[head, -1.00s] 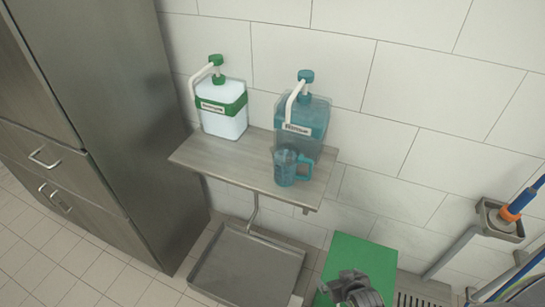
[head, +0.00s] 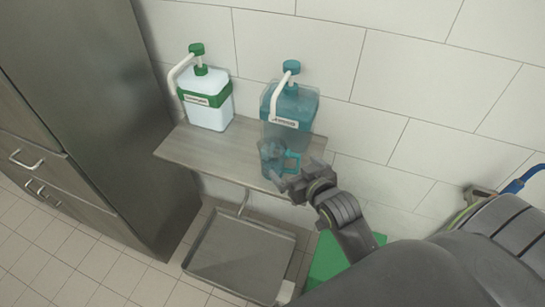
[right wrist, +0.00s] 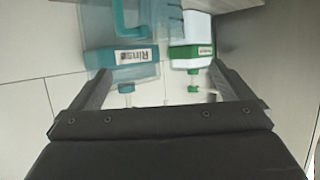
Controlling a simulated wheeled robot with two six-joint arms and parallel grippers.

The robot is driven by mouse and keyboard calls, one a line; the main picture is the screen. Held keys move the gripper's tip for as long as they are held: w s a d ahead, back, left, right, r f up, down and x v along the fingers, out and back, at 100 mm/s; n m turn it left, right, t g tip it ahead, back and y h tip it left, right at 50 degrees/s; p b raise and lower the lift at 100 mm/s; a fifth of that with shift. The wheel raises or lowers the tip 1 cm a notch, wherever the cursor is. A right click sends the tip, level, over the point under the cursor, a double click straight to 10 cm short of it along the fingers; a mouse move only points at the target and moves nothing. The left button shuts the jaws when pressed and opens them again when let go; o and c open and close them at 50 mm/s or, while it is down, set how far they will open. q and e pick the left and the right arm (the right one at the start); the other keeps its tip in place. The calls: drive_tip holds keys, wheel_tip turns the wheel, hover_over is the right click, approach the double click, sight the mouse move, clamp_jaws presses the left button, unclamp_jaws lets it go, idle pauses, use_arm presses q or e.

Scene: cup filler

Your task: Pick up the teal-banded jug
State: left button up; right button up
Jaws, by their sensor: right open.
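The teal-banded jug (head: 270,158), clear with a teal handle, stands upright near the right end of a shelf (head: 190,153), in front of the teal dispenser (head: 292,103). My right gripper (head: 287,180) is open at the shelf's front edge, just right of and in front of the jug, and partly covers it. I cannot tell whether they touch. In the right wrist view the jug's teal handle (right wrist: 121,22) shows at the top, beyond the empty space between the open fingers (right wrist: 160,82). My left gripper is out of view.
A white dispenser with a green band (head: 207,100) stands on the shelf's left part, with bare shelf in front. A steel cabinet (head: 100,90) is at the left. A grey tray (head: 240,255) lies below, beside a green panel (head: 330,258). The tiled wall is close behind.

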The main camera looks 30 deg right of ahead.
sight(275, 151)
drive_tip(key=p+x, duration=0.1)
drive_tip(key=x, duration=0.7)
drive_tip(key=shift+w, duration=0.15)
drive_tip(key=shift+w+f+p, duration=0.15)
drive_tip(key=shift+w+p, duration=0.3)
drive_tip(key=shift+w, duration=0.1)
drive_tip(key=shift+p+x, duration=0.45)
drive_tip(key=shift+x, duration=1.6)
drive_tip(key=shift+a+f, duration=0.15)
drive_tip(key=shift+s, duration=0.1)
drive_tip(key=c, duration=1.4)
